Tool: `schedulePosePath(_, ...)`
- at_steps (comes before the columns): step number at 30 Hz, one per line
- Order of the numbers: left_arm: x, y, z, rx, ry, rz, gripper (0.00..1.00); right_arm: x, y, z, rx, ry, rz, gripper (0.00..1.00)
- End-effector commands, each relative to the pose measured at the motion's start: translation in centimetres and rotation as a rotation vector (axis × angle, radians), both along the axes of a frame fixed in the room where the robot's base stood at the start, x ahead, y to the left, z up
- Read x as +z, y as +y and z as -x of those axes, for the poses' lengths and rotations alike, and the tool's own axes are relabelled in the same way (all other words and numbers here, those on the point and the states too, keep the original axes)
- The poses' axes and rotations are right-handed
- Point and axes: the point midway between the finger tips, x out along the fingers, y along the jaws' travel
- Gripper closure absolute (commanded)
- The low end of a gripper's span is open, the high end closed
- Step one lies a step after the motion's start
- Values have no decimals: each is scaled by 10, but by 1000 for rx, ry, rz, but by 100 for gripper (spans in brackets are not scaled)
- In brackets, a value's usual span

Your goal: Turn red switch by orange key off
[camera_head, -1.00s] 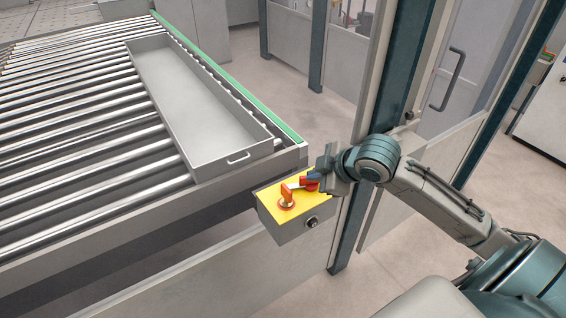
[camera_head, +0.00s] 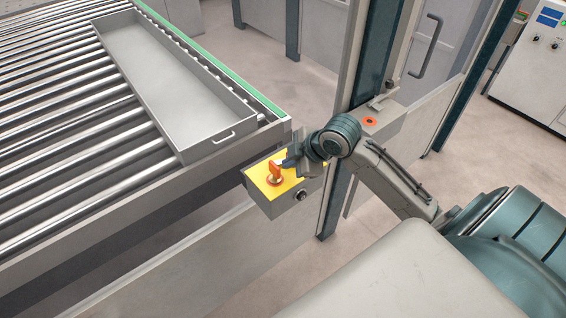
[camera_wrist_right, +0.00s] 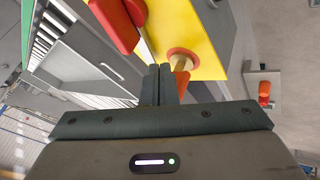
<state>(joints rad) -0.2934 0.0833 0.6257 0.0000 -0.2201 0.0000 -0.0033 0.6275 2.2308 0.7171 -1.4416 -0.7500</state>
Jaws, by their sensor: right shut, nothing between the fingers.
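A grey switch box (camera_head: 283,202) with a yellow top stands at the corner of the roller conveyor. The orange key (camera_head: 274,172) stands up from its yellow top. My right gripper (camera_head: 287,163) is shut and empty, just right of the key and above the box. In the right wrist view, the shut fingers (camera_wrist_right: 161,76) are close to a red-orange handle (camera_wrist_right: 113,24) and a round orange-red collar with a pale shaft (camera_wrist_right: 182,60). I cannot tell whether the fingers touch either. My left gripper is out of view.
A shallow grey tray (camera_head: 200,137) lies on the roller conveyor (camera_head: 60,165) at left. A dark post (camera_head: 335,195) stands close right of the box. A second grey box with an orange-red button (camera_head: 370,122) is behind my arm.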

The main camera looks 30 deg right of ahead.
Motion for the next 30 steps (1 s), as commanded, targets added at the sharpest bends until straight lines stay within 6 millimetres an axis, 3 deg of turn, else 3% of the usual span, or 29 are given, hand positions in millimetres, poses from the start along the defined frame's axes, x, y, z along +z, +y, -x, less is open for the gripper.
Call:
schedulePosePath(12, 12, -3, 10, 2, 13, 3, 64, -27, 8, -19, 0, 1, -1, 100)
schedulePosePath(25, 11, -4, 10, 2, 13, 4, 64, -29, 9, -22, 1, -1, 0, 100)
schedulePosePath(30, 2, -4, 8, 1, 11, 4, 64, -32, 18, -43, 12, -4, -3, 100)
